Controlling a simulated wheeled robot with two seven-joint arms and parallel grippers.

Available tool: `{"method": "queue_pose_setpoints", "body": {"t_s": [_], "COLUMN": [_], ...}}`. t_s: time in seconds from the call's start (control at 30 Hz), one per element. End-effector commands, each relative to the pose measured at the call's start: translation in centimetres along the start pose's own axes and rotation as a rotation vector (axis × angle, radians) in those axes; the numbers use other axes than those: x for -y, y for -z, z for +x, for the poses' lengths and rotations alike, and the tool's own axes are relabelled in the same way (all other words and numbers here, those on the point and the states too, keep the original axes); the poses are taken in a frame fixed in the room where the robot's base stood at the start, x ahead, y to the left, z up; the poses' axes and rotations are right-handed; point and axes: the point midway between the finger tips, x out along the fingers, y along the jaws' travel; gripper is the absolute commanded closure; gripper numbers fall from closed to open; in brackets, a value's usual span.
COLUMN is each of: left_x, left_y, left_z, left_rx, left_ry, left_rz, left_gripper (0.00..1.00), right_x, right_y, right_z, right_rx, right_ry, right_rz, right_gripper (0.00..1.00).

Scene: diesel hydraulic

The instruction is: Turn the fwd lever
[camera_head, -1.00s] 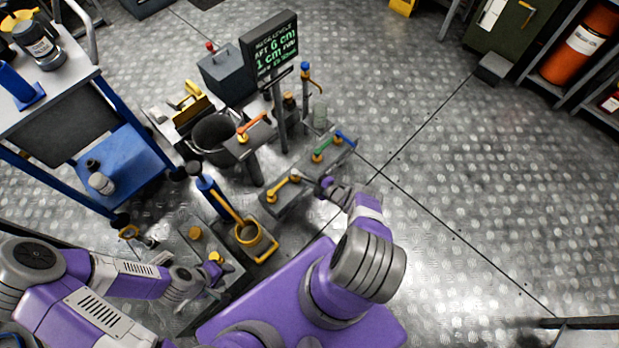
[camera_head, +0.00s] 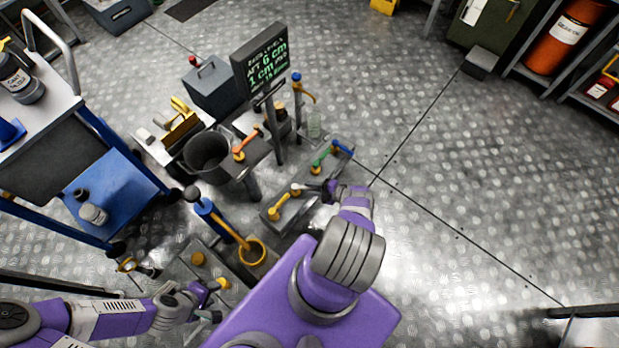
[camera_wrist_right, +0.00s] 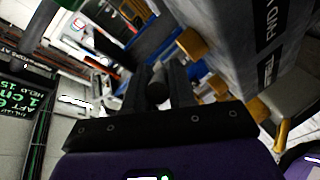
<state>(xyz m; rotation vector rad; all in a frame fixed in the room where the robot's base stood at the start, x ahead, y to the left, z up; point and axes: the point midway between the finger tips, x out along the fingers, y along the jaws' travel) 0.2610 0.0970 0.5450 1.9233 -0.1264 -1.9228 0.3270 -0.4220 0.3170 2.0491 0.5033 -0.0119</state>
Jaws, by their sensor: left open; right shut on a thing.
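A low grey valve bench (camera_head: 300,206) carries a yellow lever (camera_head: 284,201), a green lever (camera_head: 323,155) and a blue lever (camera_head: 342,147). My right gripper (camera_head: 312,188) is at the bench, at the pale end of the yellow lever. In the right wrist view, the gripper (camera_wrist_right: 157,92) is shut on a dark round handle (camera_wrist_right: 157,85). A label reading "FWD" (camera_wrist_right: 268,32) shows on the grey face beside it; which lever it names is unclear. My left gripper (camera_head: 212,292) is open near a yellow fitting at the lower left.
A display sign (camera_head: 260,64) stands behind the bench, beside an orange-handled lever (camera_head: 246,141) and a dark bucket (camera_head: 207,155). A blue hand pump (camera_head: 214,217) stands left of the bench. A blue cart (camera_head: 112,186) is further left. Open floor lies to the right.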

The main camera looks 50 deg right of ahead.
Motion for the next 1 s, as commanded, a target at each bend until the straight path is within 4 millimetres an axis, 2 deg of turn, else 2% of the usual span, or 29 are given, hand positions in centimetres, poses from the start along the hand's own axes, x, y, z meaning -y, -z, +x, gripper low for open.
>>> {"method": "queue_pose_setpoints", "body": {"t_s": [0.1, 0.13, 0.27, 0.6, 1.0], "left_x": [0.0, 0.0, 0.0, 0.0, -0.2], "left_y": [0.0, 0.0, 0.0, 0.0, 0.0], "left_z": [0.0, 0.0, 0.0, -0.1, -0.5], "left_rx": [0.0, 0.0, 0.0, 0.0, 0.0], "left_ry": [0.0, 0.0, 0.0, 0.0, 0.0], "left_rz": [0.0, 0.0, 0.0, 0.0, 0.0], "left_gripper": [0.57, 0.57, 0.57, 0.57, 0.57], "right_x": [-0.2, -0.2, -0.2, -0.1, -0.1], "right_y": [0.0, 0.0, 0.0, 0.0, 0.0], "right_z": [0.2, 0.2, 0.2, -0.4, -6.4], "right_rx": [-0.002, -0.002, -0.002, 0.0, -0.001], "right_ry": [-0.005, -0.005, -0.004, -0.001, -0.002], "right_rz": [-0.004, -0.004, -0.003, 0.0, -0.002], "right_gripper": [1.0, 0.74, 0.55, 0.55, 0.55]}}
